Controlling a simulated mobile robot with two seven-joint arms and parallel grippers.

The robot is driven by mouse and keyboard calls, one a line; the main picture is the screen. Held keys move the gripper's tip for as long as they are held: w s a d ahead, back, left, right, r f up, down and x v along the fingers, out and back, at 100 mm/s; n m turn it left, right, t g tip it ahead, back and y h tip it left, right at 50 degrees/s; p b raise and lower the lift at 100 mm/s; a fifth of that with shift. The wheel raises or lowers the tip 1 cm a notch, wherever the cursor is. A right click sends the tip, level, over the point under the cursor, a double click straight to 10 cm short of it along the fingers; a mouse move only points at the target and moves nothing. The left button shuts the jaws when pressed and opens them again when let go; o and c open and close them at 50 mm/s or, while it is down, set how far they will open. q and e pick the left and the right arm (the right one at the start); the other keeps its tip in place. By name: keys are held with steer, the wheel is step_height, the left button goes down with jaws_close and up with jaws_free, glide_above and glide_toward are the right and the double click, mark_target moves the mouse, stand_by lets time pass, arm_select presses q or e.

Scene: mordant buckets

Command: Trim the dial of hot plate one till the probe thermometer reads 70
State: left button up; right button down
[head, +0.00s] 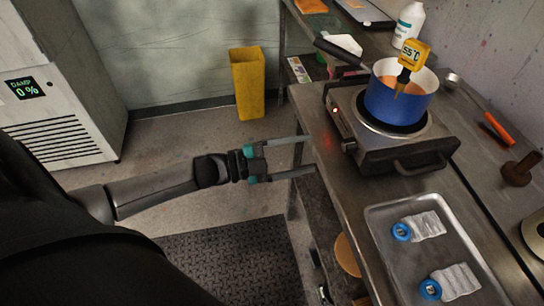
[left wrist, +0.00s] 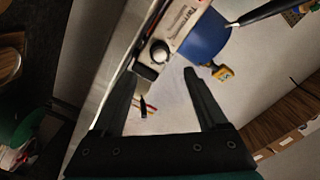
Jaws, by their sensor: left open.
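The hot plate (head: 392,150) stands on the steel bench with a blue pot (head: 400,103) of orange liquid on it. A yellow probe thermometer (head: 413,55) stands in the pot and reads 55 °C. The dark dial (head: 349,146) is on the plate's left-facing front panel, near a small red light. The dial also shows in the left wrist view (left wrist: 160,52), just beyond my fingertips. My left gripper (head: 312,154) is open and empty, its fingers pointing at the panel, apart from the dial. My right gripper is not in view.
A metal tray (head: 377,215) with two blue-capped rolled items lies on the bench nearer me. The pot's black handle (head: 337,50) juts left over the bench edge. A yellow bin (head: 248,84) stands on the floor. A white cabinet display reads DAMP 0 %.

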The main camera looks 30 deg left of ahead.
arm_select(q)
steer(key=v, duration=0.6)
steer(key=shift+s+a, duration=0.2)
steer(key=a+f+n+t+y, duration=0.1)
steer(key=a+f+n+y, duration=0.25)
steer(key=f, duration=0.35)
steer(key=a+f+n+y, duration=0.2)
steer(key=f+n+y, duration=0.2)
steer(key=f, duration=0.3)
steer(key=s+a+f+n+g+y, duration=0.1)
steer(key=s+f+n+g+y, duration=0.15)
steer(key=s+f, duration=0.4)
steer(key=s+f+n+g+y, duration=0.2)
steer(key=s+f+n, duration=0.1)
steer(key=f, duration=0.7)
steer(key=s+d+f+n+g, duration=0.1)
steer(key=s+d+f+g, duration=0.1)
steer(key=s, duration=0.5)
steer(key=s+d+f+n+g, duration=0.1)
steer(key=s+d+f+g, duration=0.2)
steer(key=s+d+f, duration=0.2)
steer(key=s+d+f+n+g, duration=0.1)
steer(key=s+d+f+g, duration=0.2)
steer(key=s, duration=0.8)
step_height(320, 180, down, 2)
steer(key=shift+d+f+n+y, duration=0.1)
steer(key=shift+d+n+y, duration=0.15)
steer(key=shift+n+y, duration=0.15)
stand_by(1.3)
